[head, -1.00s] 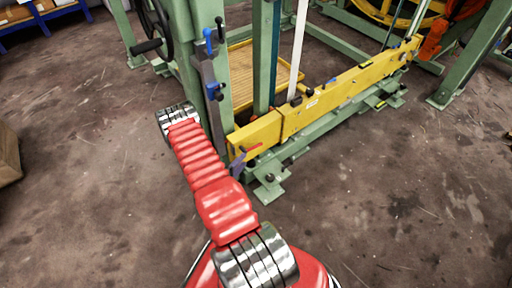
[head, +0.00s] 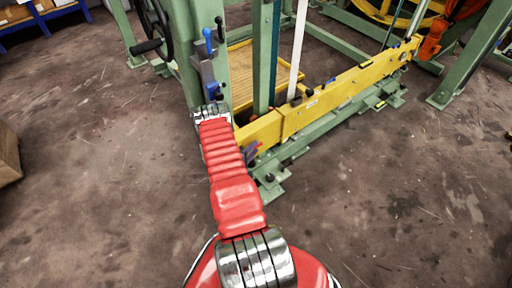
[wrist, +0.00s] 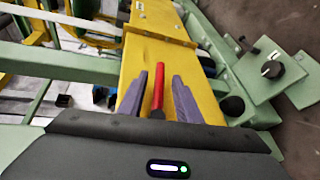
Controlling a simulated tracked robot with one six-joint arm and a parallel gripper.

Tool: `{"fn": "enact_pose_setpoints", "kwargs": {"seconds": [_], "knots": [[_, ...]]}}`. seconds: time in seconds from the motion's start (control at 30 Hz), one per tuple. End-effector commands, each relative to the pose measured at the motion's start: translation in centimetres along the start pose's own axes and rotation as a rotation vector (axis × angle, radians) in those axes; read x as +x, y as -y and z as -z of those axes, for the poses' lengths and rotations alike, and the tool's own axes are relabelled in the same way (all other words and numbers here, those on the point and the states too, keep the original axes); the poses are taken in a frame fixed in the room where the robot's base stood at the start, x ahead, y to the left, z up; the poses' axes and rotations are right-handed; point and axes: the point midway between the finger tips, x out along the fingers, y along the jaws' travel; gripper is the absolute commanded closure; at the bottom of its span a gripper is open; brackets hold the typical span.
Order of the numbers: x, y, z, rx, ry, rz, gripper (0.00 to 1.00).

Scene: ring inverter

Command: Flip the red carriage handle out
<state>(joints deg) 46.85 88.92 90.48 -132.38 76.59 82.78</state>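The red carriage handle (wrist: 158,92) is a slim red bar in front of the yellow beam (wrist: 160,55) in the wrist view. My gripper (wrist: 159,77) is open, with one grey-purple finger on each side of the handle. Narrow gaps show between the handle and both fingers, so they look apart from it. The handle's lower end is hidden behind the gripper body. In the head view, the handle (head: 257,145) is a small red spot at the near left end of the yellow beam (head: 310,112), with my fingers beside it, partly hidden by my arm.
A green post (head: 264,60) and a blue-handled lever (head: 207,38) stand close to my arm. A black handwheel (head: 152,28) is at upper left. A black knob (wrist: 271,69) on a green bracket lies right of the beam.

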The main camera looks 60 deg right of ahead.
Motion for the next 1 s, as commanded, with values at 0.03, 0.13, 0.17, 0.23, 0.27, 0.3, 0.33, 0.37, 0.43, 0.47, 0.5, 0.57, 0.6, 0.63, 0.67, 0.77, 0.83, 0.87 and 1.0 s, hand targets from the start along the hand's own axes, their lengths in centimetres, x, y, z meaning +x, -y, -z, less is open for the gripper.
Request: {"fn": "enact_pose_setpoints", "kwargs": {"seconds": [0.03,0.13,0.17,0.23,0.27,0.3,0.33,0.37,0.43,0.47,0.5,0.57,0.6,0.63,0.67,0.77,0.83,0.87,1.0], "knots": [[0.8,0.0,-0.1,0.001,0.002,-0.001,0.69],[1.7,0.1,0.0,0.001,0.000,0.000,0.69],[1.9,0.1,0.0,0.001,0.001,0.001,0.69],[2.3,0.1,0.0,0.000,0.001,0.001,0.69],[2.4,0.1,0.0,0.000,0.001,0.000,0.69],[2.5,0.0,0.0,0.000,0.000,0.000,0.69],[2.5,0.0,0.0,0.000,0.000,0.000,0.69],[2.5,0.0,0.0,-0.001,0.000,0.000,0.69],[2.5,0.0,0.0,-0.001,0.000,0.000,0.69],[2.5,0.0,0.0,-0.001,0.000,0.000,0.69],[2.5,0.0,0.0,-0.001,0.000,0.000,0.69],[2.5,0.0,0.0,-0.001,0.000,0.000,0.70],[2.5,0.0,0.0,-0.001,0.000,0.000,0.73],[2.5,0.0,0.0,-0.001,0.000,0.000,0.75],[2.5,0.0,0.0,-0.001,0.000,0.000,0.77],[2.5,0.0,0.0,0.000,0.000,0.000,0.84],[2.5,0.0,0.0,-0.001,0.000,0.000,0.89],[2.5,0.0,0.0,-0.001,0.000,0.000,0.92],[2.5,0.0,0.0,-0.001,-0.001,0.000,1.00]]}}
